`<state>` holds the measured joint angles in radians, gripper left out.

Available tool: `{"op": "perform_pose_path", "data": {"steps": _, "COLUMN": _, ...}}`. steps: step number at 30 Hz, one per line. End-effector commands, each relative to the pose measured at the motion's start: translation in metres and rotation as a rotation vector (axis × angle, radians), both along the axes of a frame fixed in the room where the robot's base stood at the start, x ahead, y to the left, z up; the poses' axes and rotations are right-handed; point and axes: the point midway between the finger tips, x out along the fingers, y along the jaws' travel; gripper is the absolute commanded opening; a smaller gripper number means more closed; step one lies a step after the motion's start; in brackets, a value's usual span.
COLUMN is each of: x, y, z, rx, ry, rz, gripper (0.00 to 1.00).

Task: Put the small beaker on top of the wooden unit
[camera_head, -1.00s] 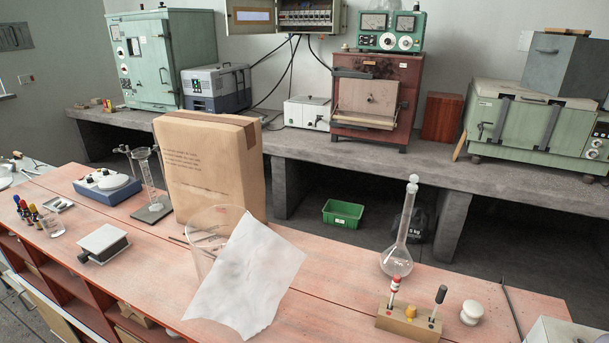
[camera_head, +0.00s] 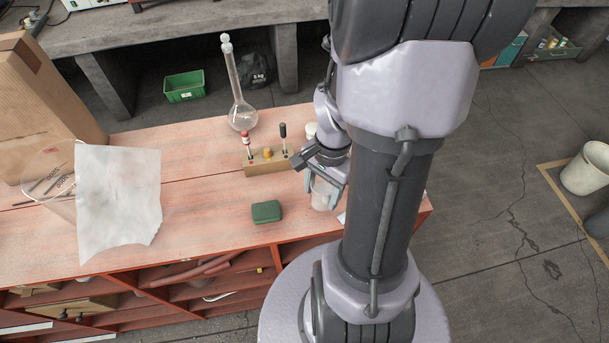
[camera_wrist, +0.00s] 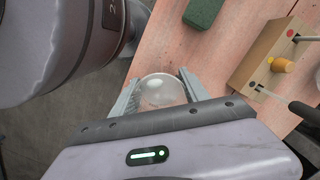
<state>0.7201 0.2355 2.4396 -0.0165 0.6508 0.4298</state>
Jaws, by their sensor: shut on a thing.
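A small clear glass beaker (camera_head: 323,195) is between the fingers of my gripper (camera_head: 324,184) in the head view, near the right end of the wooden unit. The wrist view shows its round rim (camera_wrist: 160,91) between the two grey fingers (camera_wrist: 160,95). The gripper is shut on it. The wooden unit (camera_head: 205,225) has a reddish top and open red shelves below. The beaker appears over or at the front right part of this top; I cannot tell whether it touches.
A dark green block (camera_head: 266,211) lies left of the gripper. A large beaker with a white sheet (camera_head: 118,200) is at left. The top around the green block is clear.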

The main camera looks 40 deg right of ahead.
Motion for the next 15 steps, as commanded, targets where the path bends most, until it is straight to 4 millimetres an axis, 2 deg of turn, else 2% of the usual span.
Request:
{"op": "perform_pose_path", "data": {"steps": 3, "x": 0.014, "y": -0.001, "z": -0.003, "rx": 0.001, "ry": 0.001, "rz": 0.001, "gripper": 0.06}}
{"op": "perform_pose_path", "data": {"steps": 11, "x": 0.032, "y": -0.002, "z": -0.004, "rx": 0.000, "ry": 0.001, "rz": 0.001, "gripper": 0.06}}
{"op": "perform_pose_path", "data": {"steps": 15, "x": 0.030, "y": -0.002, "z": -0.024, "rx": 0.002, "ry": 0.001, "rz": -0.001, "gripper": 0.06}}
